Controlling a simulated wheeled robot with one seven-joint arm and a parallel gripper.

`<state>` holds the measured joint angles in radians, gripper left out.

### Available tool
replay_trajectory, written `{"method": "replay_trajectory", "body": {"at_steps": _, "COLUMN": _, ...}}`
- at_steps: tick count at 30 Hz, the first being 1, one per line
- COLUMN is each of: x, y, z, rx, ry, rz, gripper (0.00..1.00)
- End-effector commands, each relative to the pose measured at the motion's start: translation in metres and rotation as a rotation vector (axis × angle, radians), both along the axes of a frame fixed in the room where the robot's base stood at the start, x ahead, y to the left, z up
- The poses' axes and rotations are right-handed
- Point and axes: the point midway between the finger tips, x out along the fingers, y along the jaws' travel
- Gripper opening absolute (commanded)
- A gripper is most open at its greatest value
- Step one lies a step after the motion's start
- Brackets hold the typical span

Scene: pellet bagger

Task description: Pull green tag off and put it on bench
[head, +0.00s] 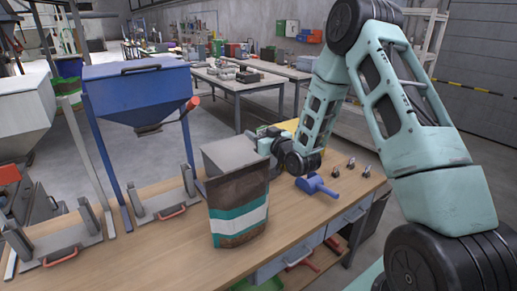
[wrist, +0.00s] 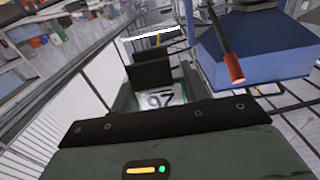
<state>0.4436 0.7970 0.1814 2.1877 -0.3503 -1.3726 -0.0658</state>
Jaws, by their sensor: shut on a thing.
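My gripper (head: 262,143) is above the bench (head: 150,262), just behind and right of a grey box-shaped part in the head view. In the wrist view its dark fingers (wrist: 152,72) are shut on a pale plate with green at its edge and dark figures, which I take for the green tag (wrist: 163,97). The fingers hide part of it. I cannot tell whether it is still attached to anything. In the head view the tag is hidden.
A brown, teal and white bag (head: 238,212) stands upright in front of the grey part (head: 230,153). A blue hopper (head: 137,90) stands to the left. A blue tool (head: 317,187) and several small metal pieces (head: 351,164) lie to the right.

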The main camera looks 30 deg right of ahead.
Motion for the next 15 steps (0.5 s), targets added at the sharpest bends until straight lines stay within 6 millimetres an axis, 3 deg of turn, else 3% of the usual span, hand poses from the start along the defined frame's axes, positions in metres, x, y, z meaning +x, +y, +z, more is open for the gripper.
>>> {"method": "replay_trajectory", "body": {"at_steps": 15, "x": 0.000, "y": 0.000, "z": 0.049, "rx": 0.000, "ry": -0.001, "rz": 0.000, "gripper": 0.17}}
